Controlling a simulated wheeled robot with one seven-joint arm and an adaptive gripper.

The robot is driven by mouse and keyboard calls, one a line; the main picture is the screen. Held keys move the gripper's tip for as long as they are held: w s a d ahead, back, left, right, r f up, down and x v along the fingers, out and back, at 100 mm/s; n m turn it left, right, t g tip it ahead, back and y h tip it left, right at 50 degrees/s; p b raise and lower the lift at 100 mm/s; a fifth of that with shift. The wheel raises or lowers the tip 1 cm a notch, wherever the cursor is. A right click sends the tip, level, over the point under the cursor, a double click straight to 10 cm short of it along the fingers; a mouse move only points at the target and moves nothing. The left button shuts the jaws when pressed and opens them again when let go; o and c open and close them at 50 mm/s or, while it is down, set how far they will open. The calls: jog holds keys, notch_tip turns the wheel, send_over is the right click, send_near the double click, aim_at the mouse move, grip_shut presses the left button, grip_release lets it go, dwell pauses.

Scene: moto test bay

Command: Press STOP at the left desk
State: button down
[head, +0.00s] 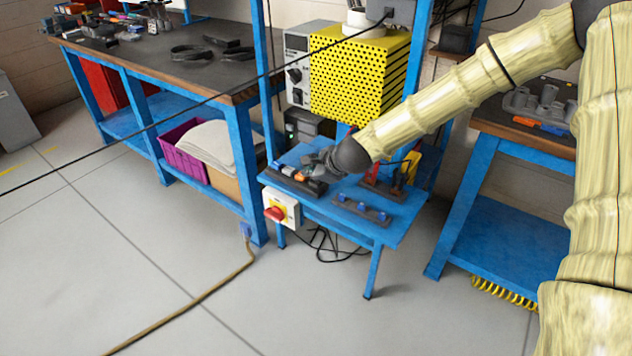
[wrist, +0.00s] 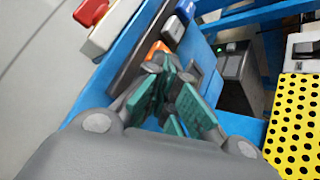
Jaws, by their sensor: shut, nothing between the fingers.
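A small blue desk (head: 345,218) stands in the middle of the head view. A dark button strip (head: 297,181) lies along its left edge, with a blue and white button (head: 276,166) and an orange button (head: 301,176). In the wrist view the orange button (wrist: 158,48) shows just beyond my fingertips, and the blue and white one (wrist: 180,18) farther off. My gripper (head: 318,163) is shut and empty, low over the strip; its green-padded fingers show in the wrist view (wrist: 163,66). I cannot tell if they touch the strip. No STOP label is readable.
A white box with a red knob (head: 275,214) hangs on the desk's front left. Another strip with blue knobs (head: 361,210) lies at the front right. A yellow perforated box (head: 355,78) and a grey instrument (head: 297,63) stand behind. Floor in front is mostly clear.

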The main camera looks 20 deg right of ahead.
aim_at(313, 183)
jog(key=shift+f+b, duration=0.3)
jog(key=shift+f, duration=0.15)
dwell(0.5)
jog(key=shift+r, duration=0.1)
jog(key=shift+r+p, duration=0.8)
jog(key=shift+r, duration=0.05)
jog(key=shift+r, duration=0.1)
jog(key=shift+r+p, duration=2.05)
jog(key=shift+r, duration=0.4)
jog(key=shift+s+f, duration=0.1)
jog(key=shift+f, duration=0.05)
